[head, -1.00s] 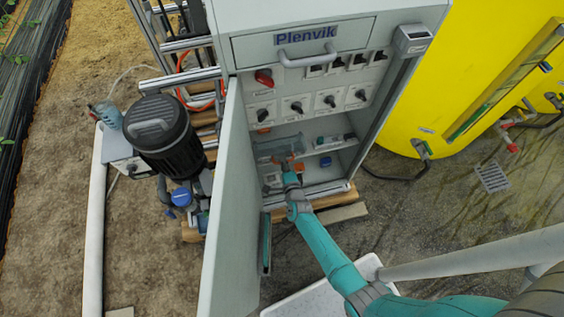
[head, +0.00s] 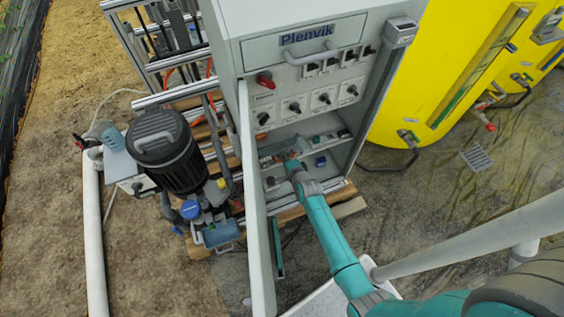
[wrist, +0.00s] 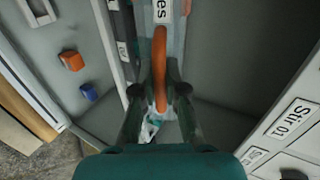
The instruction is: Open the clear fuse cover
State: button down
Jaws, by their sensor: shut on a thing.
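The clear fuse cover (wrist: 177,40) shows in the wrist view as a narrow pale bluish strip, with a label ending in "es" beside its orange handle (wrist: 159,75). My gripper (wrist: 160,95) is shut on the orange handle, one dark finger on each side. In the head view my gripper (head: 292,164) reaches into the lower bay of the open grey cabinet (head: 236,35). There my gripper and wrist hide much of the cover, and I cannot tell its exact angle.
The cabinet door (head: 255,210) stands open left of my arm. Rotary switches (head: 295,107) and a red knob (head: 265,80) sit above the bay. An orange part (wrist: 71,61) and a blue part (wrist: 88,93) show in the wrist view. A yellow tank (head: 400,100) stands right.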

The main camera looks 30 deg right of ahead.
aim_at(279, 148)
jog(key=r, duration=0.1)
jog(key=w+r, duration=0.1)
jog(key=r, duration=0.1)
jog(key=w+r, duration=0.1)
jog(key=r, duration=0.1)
jog(key=shift+w+d, duration=0.2)
jog(key=shift+w, duration=0.05)
jog(key=shift+w+d+r, duration=0.2)
jog(key=shift+w+r, duration=0.55)
jog(key=shift+w, duration=0.15)
jog(key=shift+w+r+g, duration=0.2)
jog(key=shift+w+g, duration=0.1)
jog(key=shift+w, duration=0.1)
jog(key=shift+w+d+g, duration=0.1)
jog(key=shift+w+g, duration=0.15)
jog(key=shift+g, duration=0.35)
jog(key=shift+r+g+y, duration=0.1)
jog(key=shift+g+y, duration=0.2)
jog(key=shift+g, duration=0.3)
jog(key=shift+w+r, duration=0.1)
